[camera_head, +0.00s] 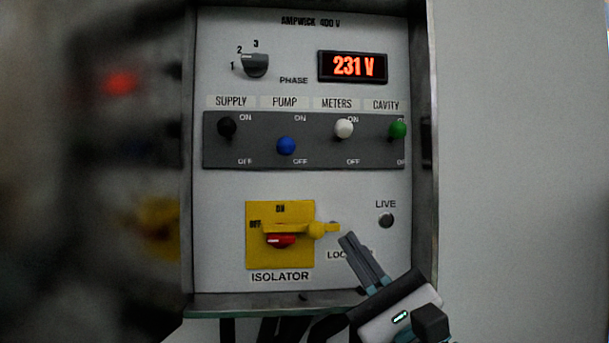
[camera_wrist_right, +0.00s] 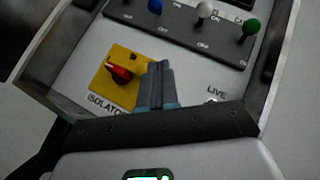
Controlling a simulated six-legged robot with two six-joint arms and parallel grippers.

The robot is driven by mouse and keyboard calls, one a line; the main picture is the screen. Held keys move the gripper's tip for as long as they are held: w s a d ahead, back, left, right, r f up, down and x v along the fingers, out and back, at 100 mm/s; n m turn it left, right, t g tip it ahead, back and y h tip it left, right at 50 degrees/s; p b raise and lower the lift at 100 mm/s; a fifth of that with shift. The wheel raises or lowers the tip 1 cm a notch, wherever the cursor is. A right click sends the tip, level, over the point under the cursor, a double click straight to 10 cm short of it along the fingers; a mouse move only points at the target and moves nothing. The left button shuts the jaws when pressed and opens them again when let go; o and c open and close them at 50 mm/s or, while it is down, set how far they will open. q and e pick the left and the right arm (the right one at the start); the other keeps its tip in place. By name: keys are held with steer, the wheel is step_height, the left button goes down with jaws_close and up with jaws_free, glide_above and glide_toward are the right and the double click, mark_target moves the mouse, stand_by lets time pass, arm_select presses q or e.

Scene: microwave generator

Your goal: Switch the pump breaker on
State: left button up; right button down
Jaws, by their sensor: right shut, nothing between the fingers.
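The pump breaker (camera_head: 286,146) has a round blue knob under the PUMP label and sits lower than its neighbours, towards OFF. The wrist view shows the blue knob (camera_wrist_right: 155,6) at its top edge. My right gripper (camera_head: 349,240) is shut and empty, below and to the right of the blue knob, in front of the panel near the LOCK label. In the wrist view its closed fingers (camera_wrist_right: 157,70) point up the panel, to the right of the yellow isolator plate. My left gripper is not in view.
Black (camera_head: 227,128), white (camera_head: 344,128) and green (camera_head: 397,129) knobs sit higher, near ON. The isolator (camera_head: 281,240) has a red handle, with a yellow bar across its plate. A voltage display (camera_head: 353,67) reads 231 V. A metal frame edges the panel.

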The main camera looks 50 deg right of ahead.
mark_target(292, 153)
steer(key=p+x, duration=0.6)
steer(key=x, duration=0.4)
steer(key=shift+a+r, duration=0.15)
steer(key=shift+r, duration=0.15)
steer(key=a+r+p, duration=0.2)
steer(key=r, duration=0.1)
steer(key=shift+w+g, duration=0.3)
steer(key=shift+w, duration=0.05)
steer(key=shift+a+m+h, duration=0.1)
steer(key=shift+m+h, duration=0.2)
steer(key=shift+h, duration=0.1)
steer(key=shift+s, duration=0.15)
steer(key=shift+r+g, duration=0.1)
steer(key=shift+g, duration=0.2)
